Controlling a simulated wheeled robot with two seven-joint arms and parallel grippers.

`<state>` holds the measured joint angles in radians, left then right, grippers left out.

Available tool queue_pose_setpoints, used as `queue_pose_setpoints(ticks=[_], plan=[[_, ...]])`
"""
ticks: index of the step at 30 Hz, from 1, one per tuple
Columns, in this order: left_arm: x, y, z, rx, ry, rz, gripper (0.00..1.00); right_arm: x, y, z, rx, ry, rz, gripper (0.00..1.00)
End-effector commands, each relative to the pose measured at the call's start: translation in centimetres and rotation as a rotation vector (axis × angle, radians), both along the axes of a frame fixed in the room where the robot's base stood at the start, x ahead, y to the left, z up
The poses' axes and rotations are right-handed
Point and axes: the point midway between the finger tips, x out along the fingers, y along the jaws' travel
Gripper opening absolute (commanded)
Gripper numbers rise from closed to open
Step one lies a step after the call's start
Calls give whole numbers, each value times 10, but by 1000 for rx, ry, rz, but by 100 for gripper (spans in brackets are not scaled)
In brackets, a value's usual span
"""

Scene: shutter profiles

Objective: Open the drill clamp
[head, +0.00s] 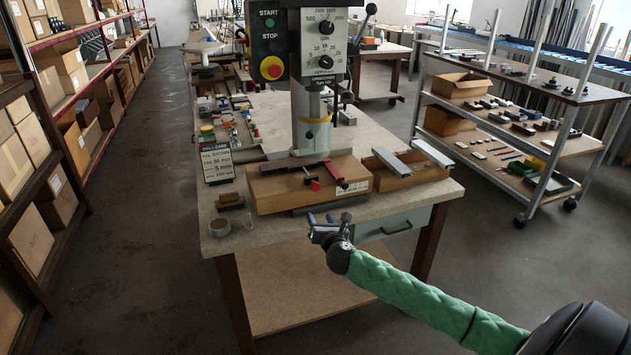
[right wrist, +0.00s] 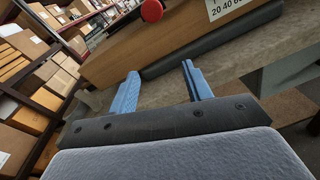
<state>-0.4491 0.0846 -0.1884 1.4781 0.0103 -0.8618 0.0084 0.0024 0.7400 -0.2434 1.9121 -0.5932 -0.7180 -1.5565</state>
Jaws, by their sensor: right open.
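The drill clamp (head: 334,174) is a red bar with a dark part and a round red knob (head: 315,185), on top of the wooden block (head: 290,191) under the drill press (head: 308,120). In the right wrist view the red knob (right wrist: 152,10) shows at the top edge, above the block's front face (right wrist: 180,45). My right gripper (head: 322,222) is in front of and below the block, near the table's front edge. Its two blue fingers (right wrist: 160,85) are apart with nothing between them. It is not touching the clamp. My left gripper is not in view.
A wooden box with metal profiles (head: 405,168) stands right of the block. A wheeled cart (head: 520,150) stands at the right, shelves with boxes (head: 70,75) at the left.

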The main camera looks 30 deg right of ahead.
Motion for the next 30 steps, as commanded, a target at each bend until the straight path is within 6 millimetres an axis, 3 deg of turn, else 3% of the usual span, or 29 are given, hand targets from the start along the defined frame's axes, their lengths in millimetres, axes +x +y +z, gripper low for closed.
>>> queue_pose_setpoints(ticks=[1, 3, 7, 13, 24, 30], plan=[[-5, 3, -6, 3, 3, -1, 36, 11, -11, 19, -85, -9, 19, 50], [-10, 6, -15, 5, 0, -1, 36, 21, -21, 35, -182, -15, 41, 50], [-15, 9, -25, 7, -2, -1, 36, 31, -31, 49, -276, -20, 61, 50], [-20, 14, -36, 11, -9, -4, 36, 47, -36, 54, -292, -22, 62, 50], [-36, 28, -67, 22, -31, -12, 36, 95, -47, 53, -289, -21, 63, 50], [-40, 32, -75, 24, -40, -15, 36, 106, -49, 51, -289, -21, 64, 50]])
